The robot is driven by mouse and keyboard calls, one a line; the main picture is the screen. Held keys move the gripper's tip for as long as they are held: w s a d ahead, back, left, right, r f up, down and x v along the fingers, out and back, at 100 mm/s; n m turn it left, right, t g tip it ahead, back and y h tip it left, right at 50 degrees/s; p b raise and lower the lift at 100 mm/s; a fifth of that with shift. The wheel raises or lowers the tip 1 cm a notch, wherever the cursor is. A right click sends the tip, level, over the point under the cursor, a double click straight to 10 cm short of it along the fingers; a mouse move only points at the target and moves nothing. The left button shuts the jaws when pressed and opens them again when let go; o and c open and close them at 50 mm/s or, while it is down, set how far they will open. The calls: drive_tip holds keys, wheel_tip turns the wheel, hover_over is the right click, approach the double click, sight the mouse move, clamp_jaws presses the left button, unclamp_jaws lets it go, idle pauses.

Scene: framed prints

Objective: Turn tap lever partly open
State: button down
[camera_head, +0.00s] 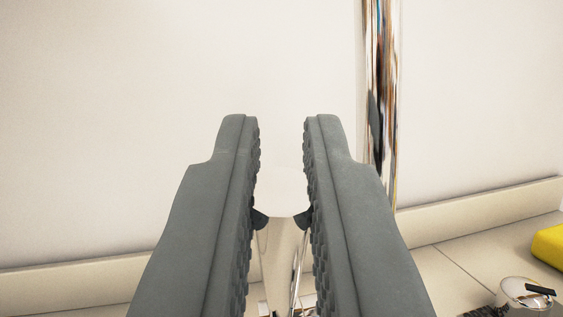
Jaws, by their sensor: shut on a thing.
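The fingers of my gripper (282,125) reach forward as two grey pads with ridged inner faces. They are shut on what looks like the tap lever (283,245), a pale, mirror-like piece with shiny edges, low between the pads. Its lower part runs out of the bottom of the view, and the pads hide its sides. A tall chrome pipe (391,110), seemingly part of the tap, stands upright just right of the right finger. The finger hides the pipe's lower end.
A plain cream wall (130,110) fills the background, with a low ledge (480,205) along its foot. At lower right, a yellow block (550,243) and a small clear container (524,293) with a dark item on it stand on the tiled counter (455,267).

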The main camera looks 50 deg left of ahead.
drive_tip(key=shift+s+d+f+t+y, duration=0.2)
drive_tip(key=shift+d+f+t+y, duration=0.05)
drive_tip(key=shift+d+t+y, duration=0.1)
idle(0.3)
drive_tip(key=c, duration=1.5)
unclamp_jaws()
drive_tip(key=s+d, duration=0.9)
drive_tip(key=shift+d+f, duration=0.3)
